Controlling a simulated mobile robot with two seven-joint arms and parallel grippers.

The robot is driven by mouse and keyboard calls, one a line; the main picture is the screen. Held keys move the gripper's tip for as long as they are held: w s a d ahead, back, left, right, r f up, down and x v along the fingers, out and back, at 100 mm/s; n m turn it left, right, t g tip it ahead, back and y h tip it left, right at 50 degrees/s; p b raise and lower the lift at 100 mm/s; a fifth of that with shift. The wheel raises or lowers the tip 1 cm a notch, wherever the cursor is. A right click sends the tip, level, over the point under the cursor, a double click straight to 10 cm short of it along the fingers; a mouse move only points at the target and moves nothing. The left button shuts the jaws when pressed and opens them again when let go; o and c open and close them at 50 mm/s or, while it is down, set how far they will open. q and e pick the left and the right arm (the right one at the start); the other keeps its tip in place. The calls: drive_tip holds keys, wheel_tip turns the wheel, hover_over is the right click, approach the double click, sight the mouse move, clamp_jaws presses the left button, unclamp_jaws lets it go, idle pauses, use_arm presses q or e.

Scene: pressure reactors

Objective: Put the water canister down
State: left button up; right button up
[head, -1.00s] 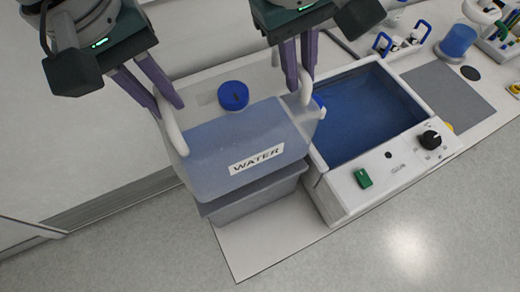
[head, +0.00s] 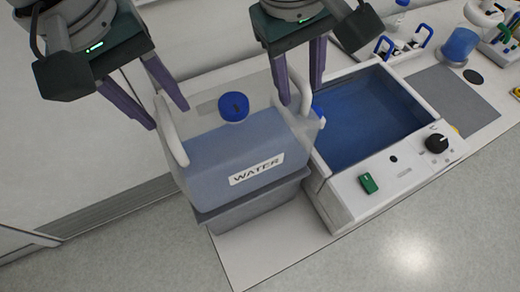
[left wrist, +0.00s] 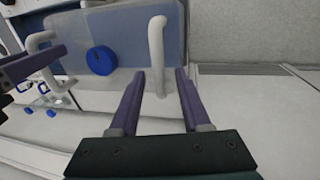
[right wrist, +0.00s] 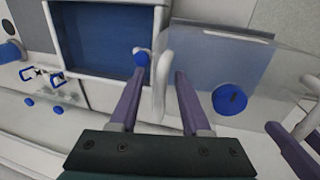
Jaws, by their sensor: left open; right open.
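The water canister (head: 240,160) is a translucent, blue-tinted container with a blue cap (head: 234,106) and a WATER label. It sits upright on a grey tub (head: 255,212); how far it sits inside the tub is hard to tell. My left gripper (head: 168,116) is open around the canister's left handle (left wrist: 157,45), with the handle between its fingers and a gap on both sides. My right gripper (head: 300,97) is open at the right handle (right wrist: 161,85), which stands between its fingers in the right wrist view.
A white water bath (head: 345,200) with a blue basin, green switch and black knob stands close to the right of the canister. Blue-handled items (head: 402,45) and a blue vessel (head: 460,44) are further right. The wall is behind; the floor is clear in front.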

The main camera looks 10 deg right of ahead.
drive_tip(key=shift+r, duration=0.15)
use_arm(q)
wheel_tip(320, 180, up, 11)
drive_tip(key=a, duration=0.2)
drive_tip(key=shift+s, duration=0.2)
use_arm(e)
wheel_tip(320, 180, up, 12)
drive_tip(key=a, duration=0.2)
drive_tip(key=shift+s+a+f, duration=0.15)
drive_tip(key=shift+s+f, duration=0.05)
drive_tip(key=shift+s, duration=0.05)
use_arm(q)
drive_tip(key=shift+s+a, duration=0.1)
